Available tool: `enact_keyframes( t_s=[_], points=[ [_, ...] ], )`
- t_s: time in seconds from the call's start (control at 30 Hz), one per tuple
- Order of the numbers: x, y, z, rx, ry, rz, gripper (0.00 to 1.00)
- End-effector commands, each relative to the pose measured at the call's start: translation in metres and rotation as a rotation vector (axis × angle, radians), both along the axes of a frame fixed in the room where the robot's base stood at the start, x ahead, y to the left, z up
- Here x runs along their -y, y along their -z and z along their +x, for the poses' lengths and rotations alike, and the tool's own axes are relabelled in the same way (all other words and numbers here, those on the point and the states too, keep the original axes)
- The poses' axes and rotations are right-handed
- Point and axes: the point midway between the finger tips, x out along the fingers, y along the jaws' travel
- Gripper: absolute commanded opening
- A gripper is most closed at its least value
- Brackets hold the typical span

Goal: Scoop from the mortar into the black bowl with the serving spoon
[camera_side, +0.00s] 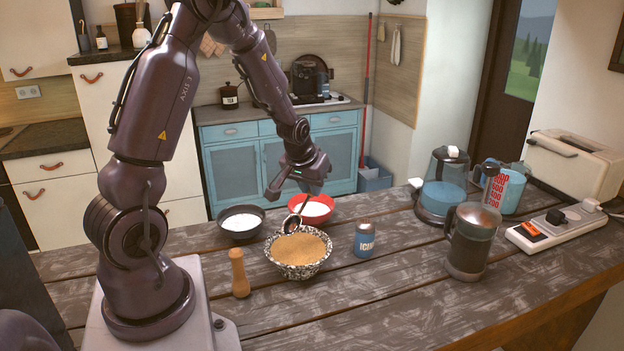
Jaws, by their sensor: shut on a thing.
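My gripper (301,188) is shut on the serving spoon (292,223), whose handle runs down and left from my fingers. The spoon's head is at the back rim of a speckled black-and-white vessel (297,270), which I take for the mortar. I cannot tell whether the spoon touches the rim, or what it carries. The mortar is heaped with tan powder (299,248). The black bowl (240,235) stands behind and left of the mortar and holds white powder.
A red bowl (327,216) with white contents stands behind the mortar. A wooden pestle-like piece (238,273) stands front left, and a blue shaker (365,240) stands right. A dark metal pot (473,240), a glass jug (442,186) and a power strip (556,226) stand farther right.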

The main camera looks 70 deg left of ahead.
Motion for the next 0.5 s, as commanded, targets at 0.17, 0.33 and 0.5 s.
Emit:
enact_keyframes(
  t_s=[0.17,0.33,0.5],
  points=[
    [0.0,0.019,0.0,-0.002,0.0,-0.002,0.0],
    [0.001,0.037,0.0,-0.003,0.001,-0.002,0.0],
    [0.0,0.054,0.0,-0.003,0.002,-0.001,0.0]
  ],
)
